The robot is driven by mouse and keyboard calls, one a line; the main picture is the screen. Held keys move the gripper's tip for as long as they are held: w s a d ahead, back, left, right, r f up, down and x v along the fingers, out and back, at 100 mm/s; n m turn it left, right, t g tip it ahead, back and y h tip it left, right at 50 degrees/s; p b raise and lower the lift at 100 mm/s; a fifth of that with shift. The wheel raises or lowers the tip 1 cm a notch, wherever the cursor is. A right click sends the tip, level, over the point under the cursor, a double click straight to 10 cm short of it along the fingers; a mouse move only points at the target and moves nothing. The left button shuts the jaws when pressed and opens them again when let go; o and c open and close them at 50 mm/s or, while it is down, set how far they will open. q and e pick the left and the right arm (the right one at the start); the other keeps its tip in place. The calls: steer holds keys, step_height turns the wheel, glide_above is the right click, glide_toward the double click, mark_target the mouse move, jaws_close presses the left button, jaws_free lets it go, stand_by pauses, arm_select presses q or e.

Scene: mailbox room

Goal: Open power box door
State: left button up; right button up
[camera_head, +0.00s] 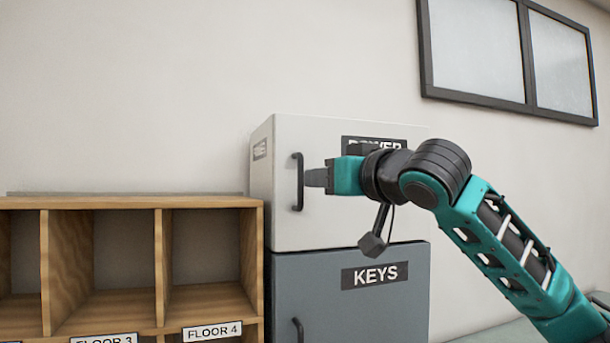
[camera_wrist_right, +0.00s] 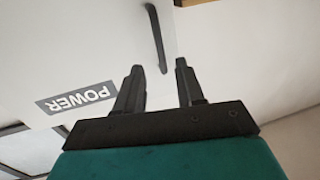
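The power box (camera_head: 325,228) is a white cabinet with a dark POWER label, partly hidden behind my right arm in the head view. Its door looks closed. A dark vertical handle (camera_head: 298,182) is on the left side of the door. My right gripper (camera_head: 310,177) is level with the handle, with its fingertips close to it. In the right wrist view the two fingers (camera_wrist_right: 159,72) are apart, and the handle (camera_wrist_right: 158,38) shows between and beyond their tips. I cannot tell whether they touch it. My left gripper is not in view.
A grey KEYS box (camera_head: 345,310) with its own handle (camera_head: 297,331) stands directly below the power box. Wooden pigeonholes (camera_head: 130,201) with floor labels stand to the left. A framed window (camera_head: 508,55) is on the wall at upper right.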

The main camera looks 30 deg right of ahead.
mark_target(302, 179)
steer(key=w+p, duration=0.1)
steer(key=w, duration=0.6)
steer(key=shift+d, duration=0.15)
jaws_close()
stand_by(0.4)
